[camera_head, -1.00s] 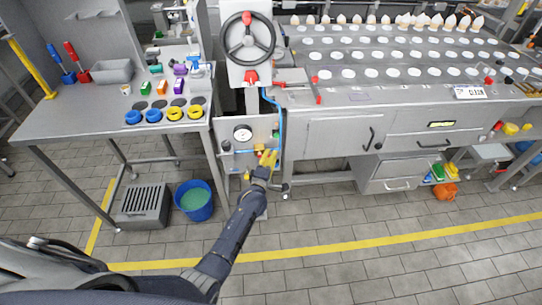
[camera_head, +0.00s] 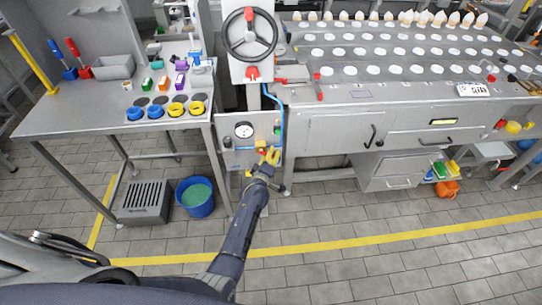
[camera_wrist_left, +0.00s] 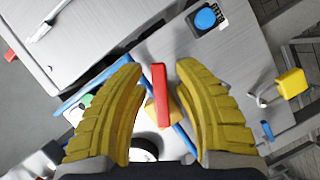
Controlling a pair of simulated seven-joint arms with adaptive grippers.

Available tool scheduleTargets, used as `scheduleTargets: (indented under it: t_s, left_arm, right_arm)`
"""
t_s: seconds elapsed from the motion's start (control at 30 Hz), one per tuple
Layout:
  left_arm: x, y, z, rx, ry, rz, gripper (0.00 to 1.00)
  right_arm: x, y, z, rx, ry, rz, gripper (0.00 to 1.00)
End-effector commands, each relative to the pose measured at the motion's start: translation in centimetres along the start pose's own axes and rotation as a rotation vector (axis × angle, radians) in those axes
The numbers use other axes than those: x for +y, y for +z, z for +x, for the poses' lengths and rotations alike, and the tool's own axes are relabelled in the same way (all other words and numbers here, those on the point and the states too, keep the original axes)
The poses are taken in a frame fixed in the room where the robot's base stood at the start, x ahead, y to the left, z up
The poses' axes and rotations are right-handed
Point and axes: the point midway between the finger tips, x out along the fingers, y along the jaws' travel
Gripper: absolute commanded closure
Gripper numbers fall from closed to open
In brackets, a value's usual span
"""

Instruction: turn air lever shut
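The air lever is a red bar (camera_wrist_left: 160,95) on a brass-coloured valve body (camera_wrist_left: 152,113), beside a blue air pipe (camera_wrist_left: 92,86) in the left wrist view. My left gripper (camera_wrist_left: 160,68) has its yellow fingers spread on both sides of the lever, with gaps visible on each side. In the head view the left gripper (camera_head: 270,156) is at the lower part of the grey panel (camera_head: 226,118), below a round gauge (camera_head: 244,130). The lever is small and partly hidden there. My right gripper is not in view.
A handwheel (camera_head: 249,35) stands above the panel. A steel bench (camera_head: 60,115) and a blue bucket (camera_head: 195,197) are to the left. A machine with drawers (camera_head: 340,132) is to the right. A yellow cube-shaped part (camera_wrist_left: 291,83) shows right of the fingers.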

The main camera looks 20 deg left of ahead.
Motion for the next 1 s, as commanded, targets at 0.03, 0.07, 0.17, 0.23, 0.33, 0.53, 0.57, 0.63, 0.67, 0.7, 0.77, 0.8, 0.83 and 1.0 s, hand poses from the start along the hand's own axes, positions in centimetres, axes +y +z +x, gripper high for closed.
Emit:
scheduleTargets:
  t_s: [0.03,0.07,0.17,0.23,0.33,0.53,0.57,0.63,0.67,0.7,0.77,0.8,0.83,1.0]
  left_arm:
    - [0.0,0.0,0.0,0.000,0.000,0.000,0.64]
    - [0.0,0.0,0.0,0.000,0.000,0.000,0.64]
    - [0.0,0.1,0.0,-0.001,0.000,-0.001,0.64]
    - [0.0,0.1,0.0,-0.001,0.000,-0.001,0.64]
    - [0.0,0.1,-0.2,-0.001,0.000,-0.001,0.64]
    - [-0.1,0.1,-1.9,-0.001,0.000,-0.001,0.64]
    - [-0.1,0.1,-2.4,0.000,0.000,-0.001,0.64]
    - [-0.1,0.1,-3.5,0.000,-0.001,0.000,0.64]
    - [-0.2,0.1,-4.0,-0.001,-0.002,0.000,0.64]
    - [-0.1,0.1,-4.7,0.000,0.000,-0.001,0.64]
    - [-0.1,0.1,-5.8,0.000,-0.001,-0.001,0.64]
    - [-0.1,0.1,-6.5,-0.001,-0.001,-0.001,0.64]
    - [-0.1,0.1,-6.9,-0.001,-0.001,-0.001,0.64]
    - [0.0,0.1,-9.4,0.000,-0.001,-0.001,0.64]
  right_arm:
    - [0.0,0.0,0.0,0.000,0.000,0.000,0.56]
    - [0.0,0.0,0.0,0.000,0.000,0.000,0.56]
    - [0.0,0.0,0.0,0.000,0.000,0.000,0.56]
    - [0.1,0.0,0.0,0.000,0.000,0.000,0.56]
    - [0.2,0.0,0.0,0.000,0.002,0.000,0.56]
    - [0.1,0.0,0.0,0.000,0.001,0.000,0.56]
    - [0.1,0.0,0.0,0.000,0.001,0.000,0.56]
    - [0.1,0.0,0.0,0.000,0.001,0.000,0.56]
    - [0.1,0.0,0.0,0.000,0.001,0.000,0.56]
    - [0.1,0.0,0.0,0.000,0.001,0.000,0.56]
    - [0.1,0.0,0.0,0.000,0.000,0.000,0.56]
    - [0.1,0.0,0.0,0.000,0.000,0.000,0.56]
    - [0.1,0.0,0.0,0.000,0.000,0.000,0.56]
    - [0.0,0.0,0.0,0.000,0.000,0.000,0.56]
